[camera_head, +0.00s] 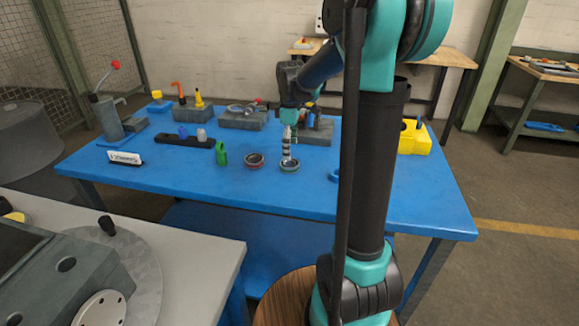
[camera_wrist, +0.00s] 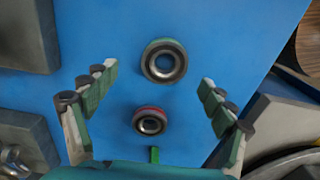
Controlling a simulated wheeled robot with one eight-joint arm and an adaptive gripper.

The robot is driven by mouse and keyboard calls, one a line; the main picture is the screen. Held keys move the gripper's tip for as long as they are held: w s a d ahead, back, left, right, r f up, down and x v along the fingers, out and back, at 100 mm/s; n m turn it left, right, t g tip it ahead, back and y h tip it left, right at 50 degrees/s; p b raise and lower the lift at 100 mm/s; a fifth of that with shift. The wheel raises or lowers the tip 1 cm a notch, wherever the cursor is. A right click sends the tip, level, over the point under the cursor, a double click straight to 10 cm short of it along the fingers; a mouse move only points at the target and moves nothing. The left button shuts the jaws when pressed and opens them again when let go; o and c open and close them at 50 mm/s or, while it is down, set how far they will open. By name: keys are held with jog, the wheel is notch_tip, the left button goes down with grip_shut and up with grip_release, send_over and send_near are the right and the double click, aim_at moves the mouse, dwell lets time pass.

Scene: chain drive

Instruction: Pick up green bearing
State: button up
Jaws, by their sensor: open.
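The green bearing (camera_head: 290,169) lies on the blue table, under my gripper (camera_head: 289,155) in the head view. In the wrist view the green bearing (camera_wrist: 164,43) is a ring with a green outer edge and a dark, metallic inside, at upper middle. My gripper (camera_wrist: 158,79) is open and empty, its fingers spread left and right. The bearing lies roughly between and just beyond the fingertips in that view. The exact height of the tips above it cannot be told.
A red-rimmed bearing (camera_head: 255,160) lies just left of the green one; it also shows in the wrist view (camera_wrist: 150,108). A small green part (camera_head: 221,155) stands further left. Grey fixtures (camera_head: 243,118) line the table's back. The table's front strip (camera_head: 300,197) is clear.

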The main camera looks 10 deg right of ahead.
aim_at(286, 169)
jog(key=shift+s+a+f, duration=0.1)
jog(key=shift+s+f, duration=0.1)
jog(key=shift+f, duration=1.15)
jog(key=shift+s+a+f, duration=0.1)
jog(key=shift+s+f, duration=0.05)
jog(key=shift+f, duration=1.15)
jog(key=shift+c, duration=0.3)
jog(key=c, duration=1.4)
jog(key=shift+c, duration=0.4)
jog(key=shift+r, duration=0.15)
